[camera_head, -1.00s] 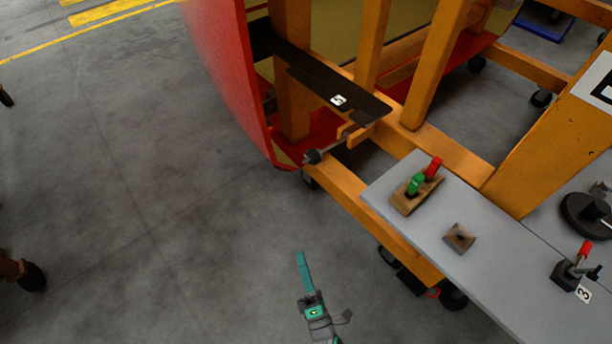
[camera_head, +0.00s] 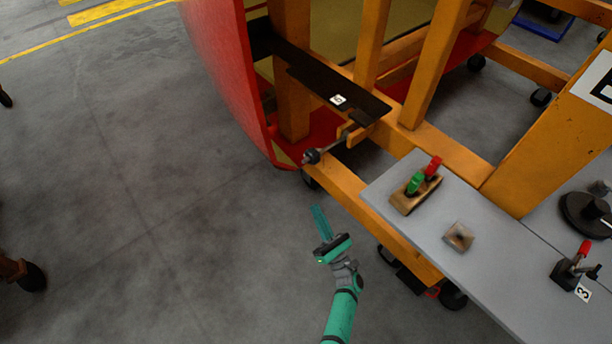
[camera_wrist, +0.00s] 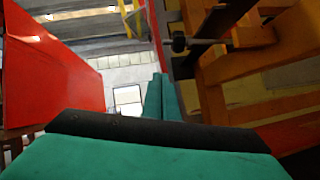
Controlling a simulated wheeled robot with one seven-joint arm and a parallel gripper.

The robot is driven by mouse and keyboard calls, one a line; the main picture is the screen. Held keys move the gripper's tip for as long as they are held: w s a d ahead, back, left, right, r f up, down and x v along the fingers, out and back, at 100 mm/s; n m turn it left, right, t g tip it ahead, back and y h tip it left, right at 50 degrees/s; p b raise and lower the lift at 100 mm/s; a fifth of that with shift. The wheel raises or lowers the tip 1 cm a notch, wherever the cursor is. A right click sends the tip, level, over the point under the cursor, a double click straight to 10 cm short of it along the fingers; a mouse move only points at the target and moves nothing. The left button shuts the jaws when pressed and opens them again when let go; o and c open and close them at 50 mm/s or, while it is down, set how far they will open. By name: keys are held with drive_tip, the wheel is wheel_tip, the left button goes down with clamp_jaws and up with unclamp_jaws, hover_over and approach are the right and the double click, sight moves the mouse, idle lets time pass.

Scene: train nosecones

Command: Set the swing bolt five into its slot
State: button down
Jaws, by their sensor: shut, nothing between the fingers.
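The swing bolt (camera_head: 325,152) has a dark round knob at its left end and lies out from an orange bracket on the frame. It also shows in the wrist view, where its dark knob (camera_wrist: 179,43) is at the top, right of centre. Above the bracket is a black plate (camera_head: 318,84) with a white label reading 5 and a notch at its end. I take this notch as the slot. My gripper (camera_head: 319,219) is shut and empty, below the bolt's knob and apart from it.
A red shell (camera_head: 228,75) stands left of the orange frame (camera_head: 440,70). A grey table (camera_head: 420,225) at right carries a wooden block with green and red handles (camera_head: 416,190), a small square block (camera_head: 459,237) and a red-handled clamp (camera_head: 575,267).

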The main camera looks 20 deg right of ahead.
drive_tip(key=shift+w+r, duration=0.1)
drive_tip(key=w+r, duration=0.9)
drive_tip(key=shift+w+a, duration=0.15)
drive_tip(key=shift+a, duration=0.2)
drive_tip(key=shift+r, duration=0.1)
